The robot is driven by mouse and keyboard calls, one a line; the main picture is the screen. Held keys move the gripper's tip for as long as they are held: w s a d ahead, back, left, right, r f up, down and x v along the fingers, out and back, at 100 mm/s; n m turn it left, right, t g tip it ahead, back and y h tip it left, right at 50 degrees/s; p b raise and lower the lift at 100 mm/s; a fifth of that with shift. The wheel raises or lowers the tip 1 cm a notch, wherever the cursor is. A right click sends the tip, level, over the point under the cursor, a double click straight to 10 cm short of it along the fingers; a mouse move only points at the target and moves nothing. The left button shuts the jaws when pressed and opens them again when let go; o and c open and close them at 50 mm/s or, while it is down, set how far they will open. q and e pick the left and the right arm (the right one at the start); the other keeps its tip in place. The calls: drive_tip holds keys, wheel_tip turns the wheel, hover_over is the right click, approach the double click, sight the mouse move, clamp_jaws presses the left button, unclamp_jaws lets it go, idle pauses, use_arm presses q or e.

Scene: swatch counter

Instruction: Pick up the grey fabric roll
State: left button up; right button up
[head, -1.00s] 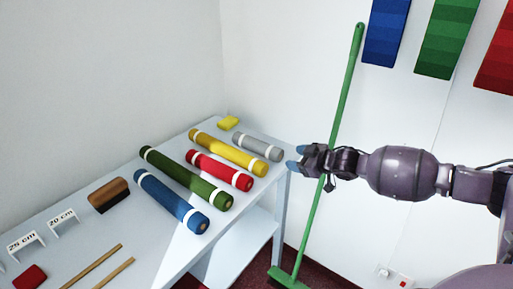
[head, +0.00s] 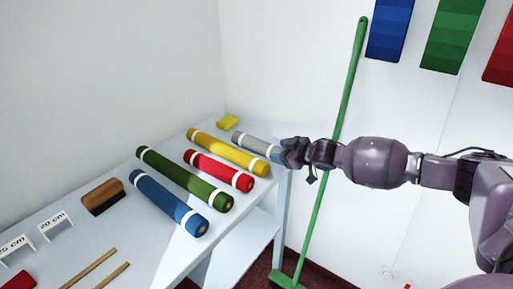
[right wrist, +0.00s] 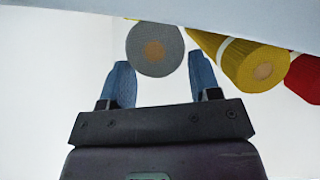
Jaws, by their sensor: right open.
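The grey fabric roll (head: 254,144) with white bands lies at the far right end of the row on the counter. My right gripper (head: 280,150) is at its near end in the head view and hides part of that end. In the right wrist view the round end of the grey roll (right wrist: 155,50) shows between and just beyond the two blue fingertips of my right gripper (right wrist: 161,75). My left gripper is not in view.
Yellow (head: 228,152), red (head: 219,170), green (head: 184,178) and blue (head: 168,203) rolls lie beside it on the counter (head: 130,238). A yellow block (head: 228,122) lies behind. A green broom (head: 335,150) leans on the wall behind my right arm.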

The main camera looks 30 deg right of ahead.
drive_tip(key=shift+f+x, duration=0.2)
drive_tip(key=shift+x, duration=0.9)
drive_tip(key=shift+w+b, duration=0.3)
drive_tip(key=shift+c, duration=0.5)
drive_tip(key=c, duration=0.6)
drive_tip(key=shift+o, duration=0.2)
drive_tip(key=shift+r, duration=0.1)
drive_tip(key=shift+r, duration=0.55)
wheel_tip(320, 180, up, 19)
drive_tip(key=p, duration=0.2)
drive_tip(key=shift+p, duration=0.4)
